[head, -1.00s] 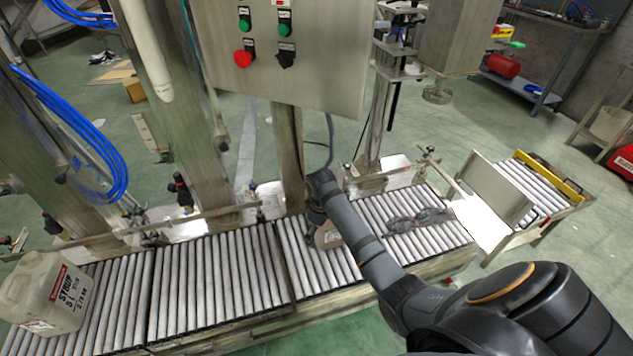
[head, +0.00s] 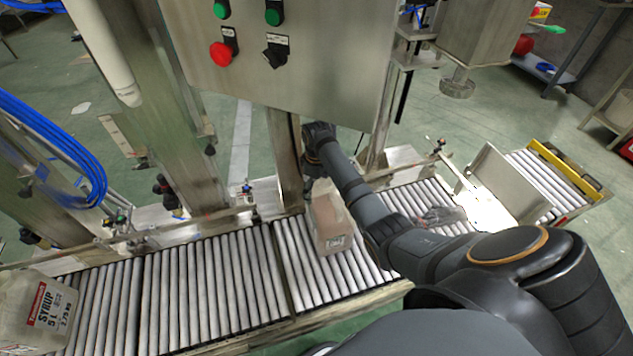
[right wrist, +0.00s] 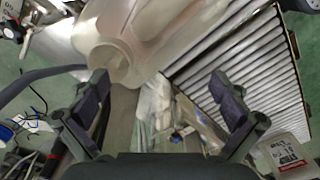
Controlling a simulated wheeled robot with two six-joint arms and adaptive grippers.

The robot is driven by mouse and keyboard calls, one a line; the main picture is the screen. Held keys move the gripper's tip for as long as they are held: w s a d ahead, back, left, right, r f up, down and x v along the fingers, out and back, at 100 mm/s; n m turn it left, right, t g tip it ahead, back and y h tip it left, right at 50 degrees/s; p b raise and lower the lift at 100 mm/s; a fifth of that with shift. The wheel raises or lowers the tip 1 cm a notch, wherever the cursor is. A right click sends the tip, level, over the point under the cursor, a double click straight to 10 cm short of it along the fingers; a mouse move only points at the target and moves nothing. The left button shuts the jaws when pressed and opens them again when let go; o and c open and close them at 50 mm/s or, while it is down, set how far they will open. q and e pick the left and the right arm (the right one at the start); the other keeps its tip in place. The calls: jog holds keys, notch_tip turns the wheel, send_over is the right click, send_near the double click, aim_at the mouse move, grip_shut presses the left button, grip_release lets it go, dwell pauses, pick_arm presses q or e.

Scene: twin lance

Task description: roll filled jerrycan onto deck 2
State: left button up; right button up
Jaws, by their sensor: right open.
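A beige jerrycan (head: 332,222) stands on the rollers right of the control-box post, beside my right arm. In the right wrist view, a pale jerrycan (right wrist: 135,40) with its neck towards me is close beyond the fingers. My right gripper (right wrist: 162,108) is open, with nothing between its fingertips; in the head view it is mostly hidden by the arm and post. A second jerrycan, labelled SYRUP 5 L (head: 38,312), stands at the left end of the rollers. The frames do not mark which roller section is deck 2. My left gripper is not in view.
The roller line (head: 215,285) runs along the front in adjoining sections. A grey item (head: 442,215) lies on its right part. A separate roller section (head: 535,180) with a yellow edge stands far right, beyond an upright plate (head: 495,185). A control box (head: 280,60) hangs above.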

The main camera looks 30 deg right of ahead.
aim_at(317, 200)
notch_tip(317, 200, down, 6)
jog(key=shift+r+b, duration=0.15)
jog(key=shift+b, duration=0.5)
notch_tip(317, 200, down, 4)
jog(key=shift+r+b, duration=0.25)
jog(key=shift+b, duration=0.25)
jog(key=shift+f, duration=0.3)
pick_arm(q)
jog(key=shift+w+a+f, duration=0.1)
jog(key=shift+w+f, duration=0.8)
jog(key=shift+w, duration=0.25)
